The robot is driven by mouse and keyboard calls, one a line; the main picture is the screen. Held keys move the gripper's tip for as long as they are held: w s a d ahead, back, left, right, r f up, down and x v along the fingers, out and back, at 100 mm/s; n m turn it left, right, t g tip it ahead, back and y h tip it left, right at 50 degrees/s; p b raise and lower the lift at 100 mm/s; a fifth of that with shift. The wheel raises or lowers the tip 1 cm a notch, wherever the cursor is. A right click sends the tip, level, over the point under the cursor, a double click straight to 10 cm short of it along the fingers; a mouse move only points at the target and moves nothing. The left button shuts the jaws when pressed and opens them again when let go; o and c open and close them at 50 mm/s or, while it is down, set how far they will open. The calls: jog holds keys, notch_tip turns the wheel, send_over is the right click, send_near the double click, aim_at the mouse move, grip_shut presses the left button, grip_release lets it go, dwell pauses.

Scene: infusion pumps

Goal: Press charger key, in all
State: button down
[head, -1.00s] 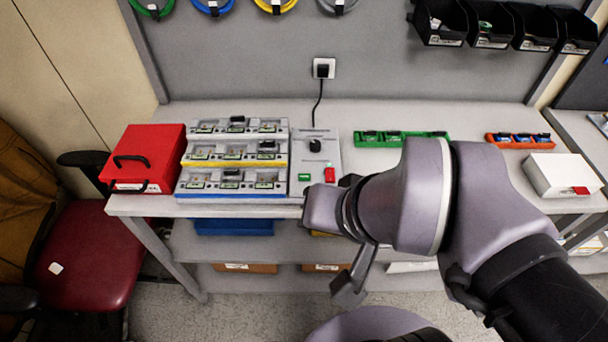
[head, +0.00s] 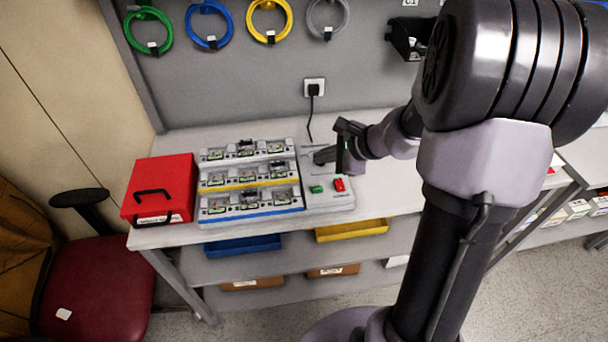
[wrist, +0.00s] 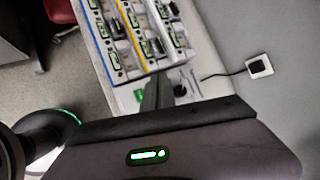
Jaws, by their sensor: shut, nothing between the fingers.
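The grey charger panel (head: 336,203) stands at the right end of a three-tier rack (head: 249,180) on the table. A green key (head: 316,189) and a red key (head: 339,185) sit on its front part. The green key also shows in the wrist view (wrist: 138,95). A black knob (wrist: 180,90) shows on the panel in the wrist view. My gripper (head: 318,157) is shut and empty, over the back part of the panel, behind the two keys in the head view. The wrist view shows its fingers (wrist: 156,88) hiding part of the panel. I cannot tell whether they touch it.
A red box (head: 160,190) stands left of the rack. A black plug (head: 314,90) with a cable is in the wall socket behind. Coloured cable coils (head: 267,20) hang above. My arm hides much of the table's right side.

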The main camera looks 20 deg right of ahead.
aim_at(320, 191)
notch_tip(320, 191, down, 8)
jog(key=b, duration=0.6)
jog(key=shift+f+b, duration=0.15)
jog(key=shift+b, duration=0.15)
jog(key=shift+f+b, duration=0.3)
dwell(1.5)
jog(key=shift+f+b, duration=0.35)
jog(key=shift+b, duration=0.2)
jog(key=shift+f+b, duration=0.4)
jog(key=shift+b, duration=0.1)
dwell(0.4)
jog(key=shift+r, duration=0.15)
jog(key=shift+r+p, duration=0.55)
jog(key=shift+r, duration=0.1)
